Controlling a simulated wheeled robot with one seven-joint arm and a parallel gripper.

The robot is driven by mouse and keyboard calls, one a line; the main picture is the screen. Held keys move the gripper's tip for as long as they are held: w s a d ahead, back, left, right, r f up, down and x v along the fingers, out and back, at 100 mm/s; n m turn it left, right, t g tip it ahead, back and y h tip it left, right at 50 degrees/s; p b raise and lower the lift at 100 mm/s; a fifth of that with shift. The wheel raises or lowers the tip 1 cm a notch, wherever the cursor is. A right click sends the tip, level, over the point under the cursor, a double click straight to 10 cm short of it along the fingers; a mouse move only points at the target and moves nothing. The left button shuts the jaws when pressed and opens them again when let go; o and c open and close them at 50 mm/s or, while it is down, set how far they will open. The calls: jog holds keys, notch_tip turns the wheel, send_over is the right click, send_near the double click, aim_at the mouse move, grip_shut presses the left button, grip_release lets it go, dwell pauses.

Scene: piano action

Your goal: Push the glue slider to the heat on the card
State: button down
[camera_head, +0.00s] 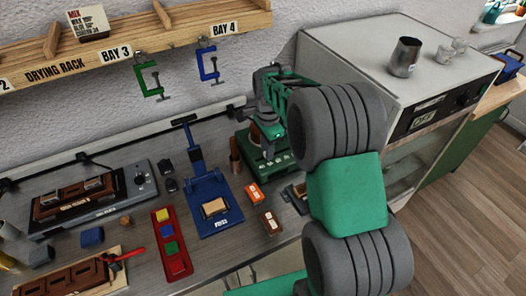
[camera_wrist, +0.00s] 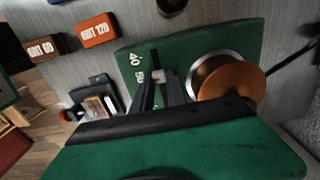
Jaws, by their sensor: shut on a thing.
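The green glue heater (camera_head: 250,150) stands on the bench behind the orange grit block, and it fills the middle of the wrist view (camera_wrist: 240,40). White numbers run along its top; I read something like 40 near the far end. The glue slider (camera_wrist: 159,75) is a small pale knob beside the numbers, mostly hidden by my fingers. My gripper (camera_wrist: 159,84) is shut on the slider, low over the heater. The slider's exact mark cannot be told. The card (camera_head: 88,22) leans on the drying rack at upper left; it reads MIX in red, with smaller lines too small to read.
A copper-coloured round pot (camera_wrist: 230,82) sits on the heater close to my right finger. An orange grit block (camera_head: 254,193) and a brown grit block (camera_head: 272,222) lie in front. A blue press (camera_head: 210,190) is left; a large grey oven (camera_head: 380,70) is right.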

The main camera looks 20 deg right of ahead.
jog(key=c, duration=1.3)
grip_release()
jog(key=shift+r, duration=0.1)
notch_tip(320, 180, up, 8)
jog(key=shift+f+b, duration=0.15)
jog(key=shift+b, duration=0.6)
jog(key=s+a+n+t, duration=0.1)
jog(key=s+n, duration=0.4)
jog(key=s, duration=0.1)
jog(key=s+a+r+n+t, duration=0.1)
jog(key=s+n, duration=0.4)
jog(key=s, duration=0.2)
jog(key=s+a+n+t, duration=0.1)
jog(key=s+n+t, duration=0.1)
jog(key=s+n, duration=0.4)
jog(key=shift+s+a+r, duration=0.1)
jog(key=shift+s+r, duration=0.3)
jog(key=shift+s, duration=0.15)
